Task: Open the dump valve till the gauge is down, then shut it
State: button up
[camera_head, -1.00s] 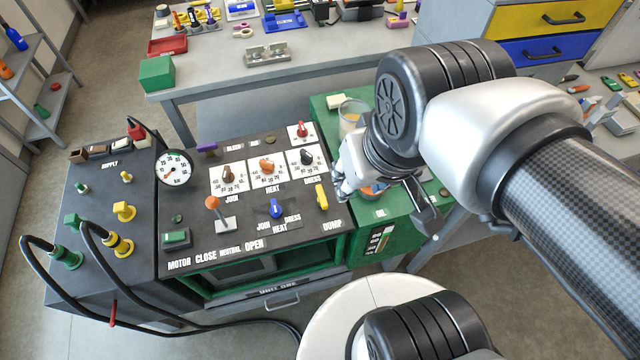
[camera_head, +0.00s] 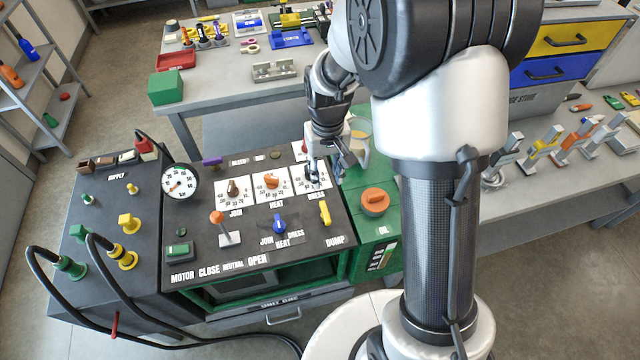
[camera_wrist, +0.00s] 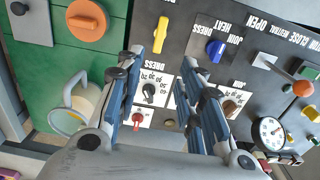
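The dump valve's yellow handle (camera_head: 325,213) stands at the panel's front right, just above the DUMP label. It also shows in the wrist view (camera_wrist: 161,34), beyond my left-hand finger tip. The round white gauge (camera_head: 180,181) is at the panel's left edge; it also shows in the wrist view (camera_wrist: 268,132). Its needle is too small to read surely. My gripper (camera_head: 326,174) is over the DRESS dial at the panel's back right, apart from the yellow handle. In the wrist view my gripper (camera_wrist: 160,68) has its fingers spread, with nothing held between them.
The black DRESS knob (camera_wrist: 149,90) shows between my fingers. A blue selector (camera_head: 279,224) and an orange-knobbed lever (camera_head: 217,217) stand left of the yellow handle. An orange cap (camera_head: 375,200) sits on the green oil tank to the right. A clear jug (camera_head: 359,140) stands behind it.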

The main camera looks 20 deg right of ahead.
aim_at(325, 211)
notch_tip(325, 211, down, 17)
jog(key=b, duration=0.5)
jog(key=shift+f, duration=0.2)
jog(key=shift+c, duration=0.5)
grip_shut()
